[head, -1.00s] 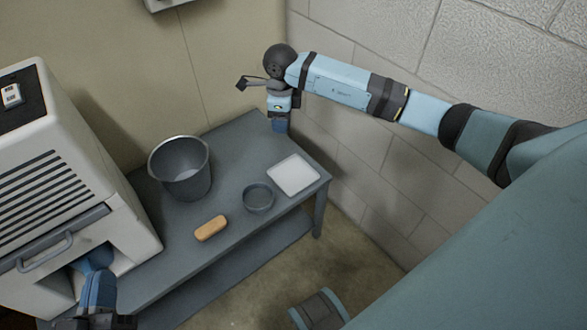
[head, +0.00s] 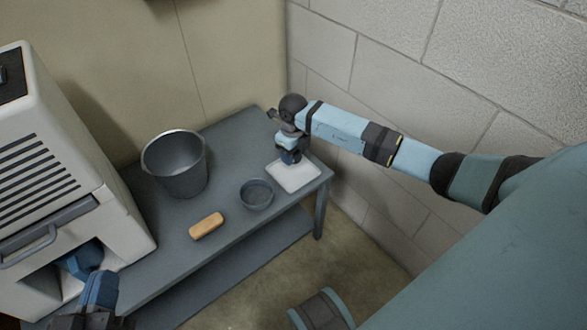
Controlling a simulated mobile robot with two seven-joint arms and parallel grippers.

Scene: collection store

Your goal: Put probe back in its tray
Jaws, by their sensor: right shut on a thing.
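A flat white tray (head: 300,181) lies at the right end of the grey table. My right gripper (head: 290,158) points down over the back-left part of the tray, at or just above it. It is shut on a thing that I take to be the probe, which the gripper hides. I cannot tell whether the probe touches the tray. My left gripper (head: 85,261) is at the lower left, by the opening of the white machine; its fingers are not clear.
The grey table (head: 225,170) holds a dark bucket (head: 178,168), a small grey bowl (head: 256,196) and a tan block (head: 206,226). The white machine (head: 60,170) stands at the left. A block wall (head: 390,90) rises close behind my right arm.

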